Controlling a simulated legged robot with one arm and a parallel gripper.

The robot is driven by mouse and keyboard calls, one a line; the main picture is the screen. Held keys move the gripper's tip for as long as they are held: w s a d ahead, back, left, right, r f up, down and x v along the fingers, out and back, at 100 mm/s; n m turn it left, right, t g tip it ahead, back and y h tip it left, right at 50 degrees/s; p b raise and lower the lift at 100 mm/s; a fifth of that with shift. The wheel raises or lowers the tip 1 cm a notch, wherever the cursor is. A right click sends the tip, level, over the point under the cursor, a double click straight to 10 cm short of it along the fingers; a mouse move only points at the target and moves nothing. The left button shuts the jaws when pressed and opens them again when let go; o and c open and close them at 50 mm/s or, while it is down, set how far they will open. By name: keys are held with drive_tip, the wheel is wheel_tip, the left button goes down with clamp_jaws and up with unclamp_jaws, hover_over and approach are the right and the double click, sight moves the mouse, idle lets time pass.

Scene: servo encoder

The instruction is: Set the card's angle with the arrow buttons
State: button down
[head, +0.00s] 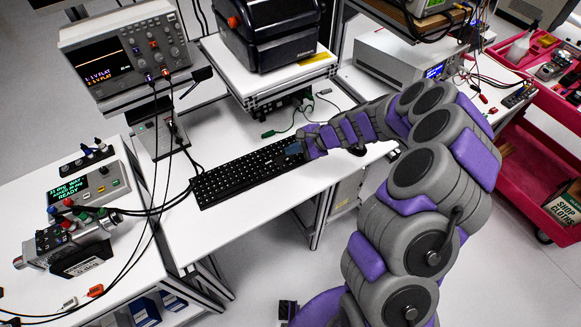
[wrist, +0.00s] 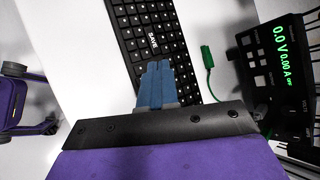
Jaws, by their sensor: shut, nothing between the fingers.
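A long black keyboard (head: 245,172) lies on the white bench in the middle of the head view. In the wrist view the keyboard (wrist: 150,18) runs along the top, with a key marked SAVE. My gripper (head: 294,148) is at the keyboard's right end. In the wrist view its blue fingers (wrist: 158,66) are shut together over the keys, with nothing between them. They cover some keys, and I cannot tell whether they touch any. The arrow buttons cannot be picked out. No card can be made out for sure.
A control box (head: 88,187) with a green READY display stands at the left, near a small servo-like unit (head: 55,240). An oscilloscope (head: 128,50) and a black machine (head: 270,35) stand behind. A power supply (wrist: 275,60) reads 0.0 V. A green-ended lead (wrist: 206,55) lies beside the keyboard.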

sight(293, 166)
drive_tip(key=shift+f+b, duration=0.95)
drive_tip(key=shift+f, duration=1.1)
idle(0.4)
drive_tip(key=shift+f, duration=0.35)
drive_tip(key=shift+f+b, duration=0.35)
idle(0.6)
drive_tip(key=shift+r, duration=0.1)
drive_tip(key=shift+r+p, duration=0.6)
drive_tip(key=shift+r, duration=0.1)
wheel_tip(293, 166, up, 5)
drive_tip(key=p, duration=0.3)
idle(0.5)
